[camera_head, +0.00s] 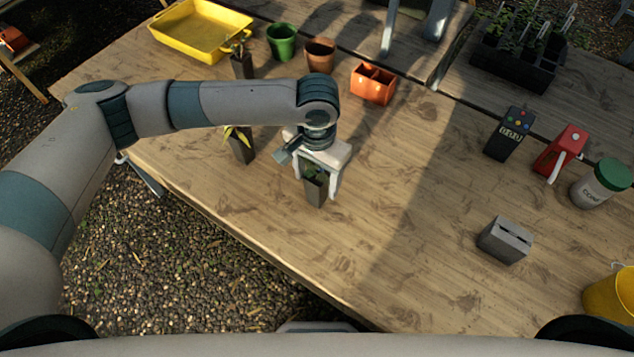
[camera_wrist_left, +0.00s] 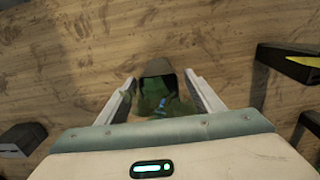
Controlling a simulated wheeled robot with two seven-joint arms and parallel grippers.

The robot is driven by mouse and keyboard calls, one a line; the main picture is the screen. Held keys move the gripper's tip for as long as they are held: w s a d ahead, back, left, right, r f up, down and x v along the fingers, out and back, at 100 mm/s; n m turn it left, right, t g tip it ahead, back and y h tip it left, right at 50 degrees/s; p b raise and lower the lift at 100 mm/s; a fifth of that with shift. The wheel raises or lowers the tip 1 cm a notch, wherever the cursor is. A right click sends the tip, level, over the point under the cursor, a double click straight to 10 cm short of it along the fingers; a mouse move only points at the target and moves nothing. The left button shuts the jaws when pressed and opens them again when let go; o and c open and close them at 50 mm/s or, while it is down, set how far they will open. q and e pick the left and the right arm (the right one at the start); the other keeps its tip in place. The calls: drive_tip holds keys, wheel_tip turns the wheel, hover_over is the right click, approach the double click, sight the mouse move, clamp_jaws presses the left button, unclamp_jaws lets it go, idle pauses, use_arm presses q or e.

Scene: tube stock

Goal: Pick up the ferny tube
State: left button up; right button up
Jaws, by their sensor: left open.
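A dark square tube with green, leafy growth (camera_head: 315,191) stands on the wooden table below my left gripper (camera_head: 316,186). It looks like the ferny tube, though its top is partly hidden by the gripper. In the left wrist view the same tube (camera_wrist_left: 158,67) lies between the two fingers of my left gripper (camera_wrist_left: 160,78). The fingers are apart, one on each side, with small gaps to the tube. My right gripper is not in view.
Two other dark plant tubes stand nearby, one with yellow-green leaves (camera_head: 241,150) and one farther back (camera_head: 242,66). A grey slotted block (camera_head: 505,241) stands to the right. An orange planter (camera_head: 373,84) is behind. The table's near edge is close.

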use_arm(q)
drive_tip(key=shift+f, duration=0.1)
drive_tip(key=shift+c, duration=0.6)
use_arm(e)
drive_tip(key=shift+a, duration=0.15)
use_arm(q)
drive_tip(key=c, duration=1.1)
drive_tip(key=shift+c, duration=0.2)
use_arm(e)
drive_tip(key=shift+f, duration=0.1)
use_arm(q)
drive_tip(key=shift+r+b, duration=0.6)
drive_tip(key=shift+r, duration=0.9)
drive_tip(key=w+d+r+b, duration=0.2)
drive_tip(key=d+r+b, duration=0.1)
drive_tip(key=d+r, duration=0.5)
drive_tip(key=shift+d+b, duration=0.4)
drive_tip(key=shift+d, duration=1.4)
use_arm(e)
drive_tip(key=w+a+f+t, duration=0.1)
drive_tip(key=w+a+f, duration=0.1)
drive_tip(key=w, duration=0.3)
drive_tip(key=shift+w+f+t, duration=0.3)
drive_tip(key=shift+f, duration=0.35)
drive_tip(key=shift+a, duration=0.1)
